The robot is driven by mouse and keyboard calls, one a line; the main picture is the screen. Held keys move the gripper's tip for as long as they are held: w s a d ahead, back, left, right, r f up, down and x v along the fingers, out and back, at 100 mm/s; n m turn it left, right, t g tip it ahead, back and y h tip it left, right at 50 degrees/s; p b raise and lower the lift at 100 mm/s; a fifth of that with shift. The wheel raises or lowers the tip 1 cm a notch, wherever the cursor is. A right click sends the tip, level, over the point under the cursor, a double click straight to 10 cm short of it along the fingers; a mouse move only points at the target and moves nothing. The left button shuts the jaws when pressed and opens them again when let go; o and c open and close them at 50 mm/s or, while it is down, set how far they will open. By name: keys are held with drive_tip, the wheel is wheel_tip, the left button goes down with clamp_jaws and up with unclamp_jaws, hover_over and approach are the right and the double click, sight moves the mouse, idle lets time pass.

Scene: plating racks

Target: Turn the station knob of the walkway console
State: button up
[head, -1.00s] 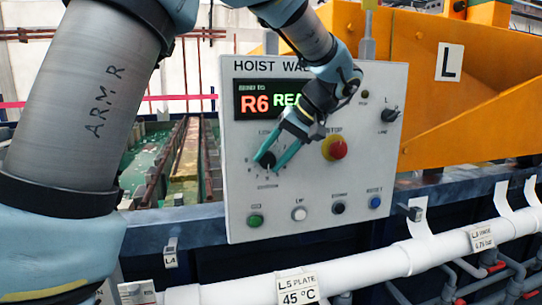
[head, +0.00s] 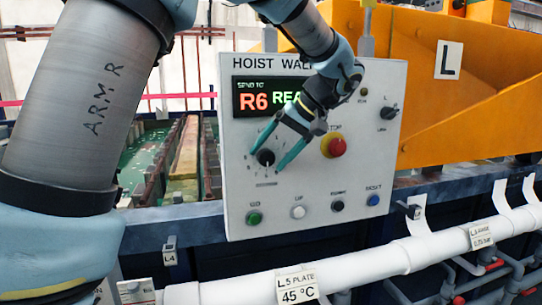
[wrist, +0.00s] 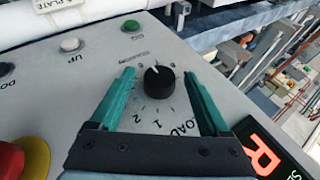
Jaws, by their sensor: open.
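The walkway console (head: 240,210) is a light grey panel headed "HOIST WAL…", the rest hidden by my arm. Its display (head: 256,100) reads "SEND TO R6" and "REA…", partly covered. The black station knob (head: 265,157) sits below the display inside a ring of marks. In the wrist view the knob (wrist: 159,82) has a white pointer line and numbers around it. My gripper (head: 268,158) is open, its teal fingers on either side of the knob. In the wrist view my gripper (wrist: 160,75) shows a gap between each finger and the knob.
A red emergency stop (head: 337,147) on a yellow base is right of the knob. Green, white, black and blue buttons line the panel's bottom; the green one (head: 254,218) is nearest. Another knob (head: 389,112) is at upper right. A white pipe (head: 370,266) runs below.

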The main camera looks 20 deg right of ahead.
drive_tip(key=b+v, duration=0.2)
drive_tip(key=v, duration=0.8)
drive_tip(key=shift+r, duration=0.15)
